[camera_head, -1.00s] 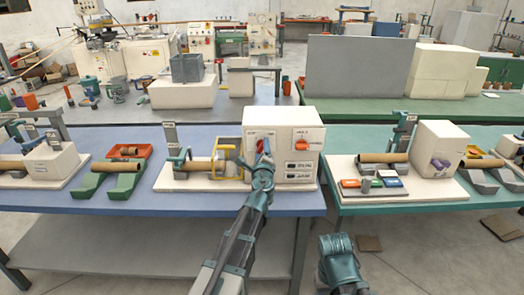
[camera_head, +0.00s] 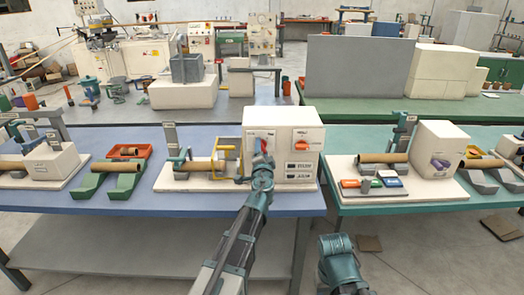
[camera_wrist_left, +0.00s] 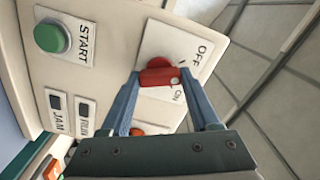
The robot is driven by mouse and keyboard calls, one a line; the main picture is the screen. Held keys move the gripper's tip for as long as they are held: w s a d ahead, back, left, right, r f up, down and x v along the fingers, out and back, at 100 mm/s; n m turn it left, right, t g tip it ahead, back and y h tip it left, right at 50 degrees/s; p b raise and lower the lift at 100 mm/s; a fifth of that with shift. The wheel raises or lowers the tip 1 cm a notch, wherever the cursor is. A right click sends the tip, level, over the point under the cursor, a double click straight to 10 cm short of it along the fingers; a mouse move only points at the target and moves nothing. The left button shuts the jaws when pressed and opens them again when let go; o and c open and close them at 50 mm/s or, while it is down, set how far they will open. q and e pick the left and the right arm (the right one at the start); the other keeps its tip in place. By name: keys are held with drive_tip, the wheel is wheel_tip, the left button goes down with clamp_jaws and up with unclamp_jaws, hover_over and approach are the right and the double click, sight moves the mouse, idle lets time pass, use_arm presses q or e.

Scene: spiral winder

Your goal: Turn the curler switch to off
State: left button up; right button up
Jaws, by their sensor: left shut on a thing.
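The curler switch is a small red handle (camera_wrist_left: 158,75) on a white plate with OFF and ON labels, in the left wrist view. My left gripper (camera_wrist_left: 161,72) has its two blue fingers on either side of the handle and is shut on it. I cannot tell for sure which label the handle points at. In the head view the switch (camera_head: 265,144) shows red on the left part of the white control box (camera_head: 307,119), with my left gripper (camera_head: 263,158) in front of it, partly hiding it.
A green START button (camera_wrist_left: 52,38) shows in the wrist view. A yellow frame (camera_head: 228,160) and cardboard tube (camera_head: 200,166) stand left of the box.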

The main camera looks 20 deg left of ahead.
use_arm(q)
drive_tip(key=shift+s+n, duration=0.1)
drive_tip(key=shift+n, duration=1.5)
drive_tip(key=o, duration=1.4)
drive_tip(key=shift+c, duration=0.2)
drive_tip(key=shift+s, duration=0.1)
